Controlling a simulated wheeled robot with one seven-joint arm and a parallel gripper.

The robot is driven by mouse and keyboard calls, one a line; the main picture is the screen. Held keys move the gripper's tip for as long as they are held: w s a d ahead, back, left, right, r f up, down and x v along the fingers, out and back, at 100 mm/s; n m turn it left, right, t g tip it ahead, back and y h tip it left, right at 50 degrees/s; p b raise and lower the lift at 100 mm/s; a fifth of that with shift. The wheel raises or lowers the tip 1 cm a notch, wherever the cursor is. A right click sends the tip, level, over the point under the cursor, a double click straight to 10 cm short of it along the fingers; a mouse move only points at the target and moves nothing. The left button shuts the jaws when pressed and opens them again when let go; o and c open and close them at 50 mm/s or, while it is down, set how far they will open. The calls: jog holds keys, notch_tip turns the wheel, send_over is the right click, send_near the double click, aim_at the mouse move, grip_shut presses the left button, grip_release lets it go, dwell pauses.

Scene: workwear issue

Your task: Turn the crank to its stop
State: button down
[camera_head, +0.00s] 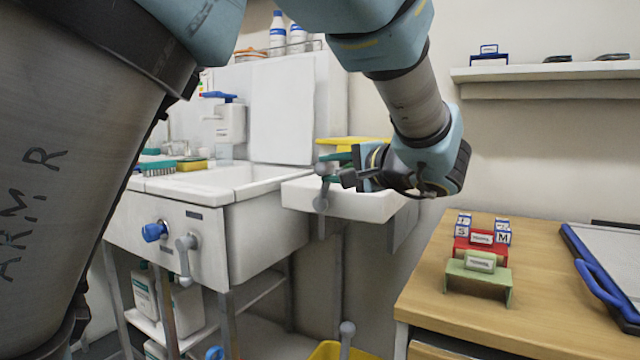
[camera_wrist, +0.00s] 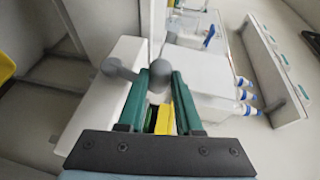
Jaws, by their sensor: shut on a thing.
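The grey crank (camera_head: 321,203) is at the front of the small white basin, in the middle of the head view. Its arm stands close to upright, with one rounded end above the other. My gripper (camera_head: 334,166) reaches in from the right and is shut on the upper end. In the wrist view the two green fingers of my gripper (camera_wrist: 159,82) close around one end of the crank. The other rounded end of the crank (camera_wrist: 119,70) shows left of the fingers. The held part is partly hidden by the fingers.
The white sink unit (camera_head: 215,235) stands left, with a blue knob (camera_head: 154,231) and another grey crank (camera_head: 186,258) on its front. A wooden table (camera_head: 440,290) at right bears small red and green stands. A yellow container (camera_head: 328,351) is on the floor below.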

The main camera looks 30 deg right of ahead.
jog(key=s+f+t+b, duration=0.1)
jog(key=s+d+f+m+t+b, duration=0.1)
jog(key=f, duration=0.1)
jog(key=s+f+t+b, duration=0.1)
jog(key=shift+s+d+f+m+t+b, duration=0.3)
jog(key=shift+d+f+m+t+b, duration=0.05)
jog(key=shift+d+f+m+t, duration=0.05)
jog(key=shift+f, duration=0.15)
dwell(0.5)
jog(key=c, duration=0.9)
grip_release()
jog(key=shift+w, duration=0.1)
jog(key=o, duration=0.3)
